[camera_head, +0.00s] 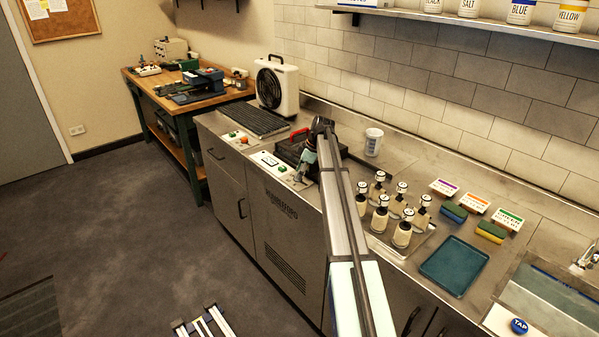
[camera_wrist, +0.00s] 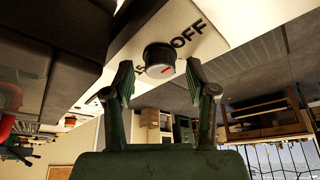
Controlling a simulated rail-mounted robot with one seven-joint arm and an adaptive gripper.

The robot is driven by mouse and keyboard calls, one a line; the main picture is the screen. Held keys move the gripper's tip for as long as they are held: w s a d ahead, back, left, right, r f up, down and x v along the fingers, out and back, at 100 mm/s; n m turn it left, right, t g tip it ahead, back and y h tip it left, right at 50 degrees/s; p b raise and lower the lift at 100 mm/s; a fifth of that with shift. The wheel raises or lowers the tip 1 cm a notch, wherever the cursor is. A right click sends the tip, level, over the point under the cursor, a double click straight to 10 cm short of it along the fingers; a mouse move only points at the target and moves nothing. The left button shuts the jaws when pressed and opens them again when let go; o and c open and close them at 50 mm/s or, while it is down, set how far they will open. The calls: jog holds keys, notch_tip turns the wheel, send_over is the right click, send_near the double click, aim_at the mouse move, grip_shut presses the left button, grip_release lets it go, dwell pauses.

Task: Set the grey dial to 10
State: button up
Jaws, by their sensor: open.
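The dial (camera_wrist: 159,60) is a dark round knob with a short red mark on its face. It sits on a white panel (camera_wrist: 118,48) printed with "OFF" and a partly hidden number ending in 5. No 10 is readable. My gripper (camera_wrist: 159,76) is open, with one green finger on each side of the dial. I cannot tell whether either finger touches it. In the head view my gripper (camera_head: 303,176) is at the white panel (camera_head: 268,160) on the counter's front edge; the dial itself is not clear there.
A black-and-red press-like device (camera_head: 291,150) stands just behind the panel. A white cup (camera_head: 373,142) and several stoppered bottles (camera_head: 380,214) stand to the right. A fan heater (camera_head: 277,87) and a dark ribbed tray (camera_head: 255,120) are to the left. The floor in front is mostly clear.

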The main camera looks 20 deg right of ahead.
jog(key=shift+f, duration=0.15)
grip_shut()
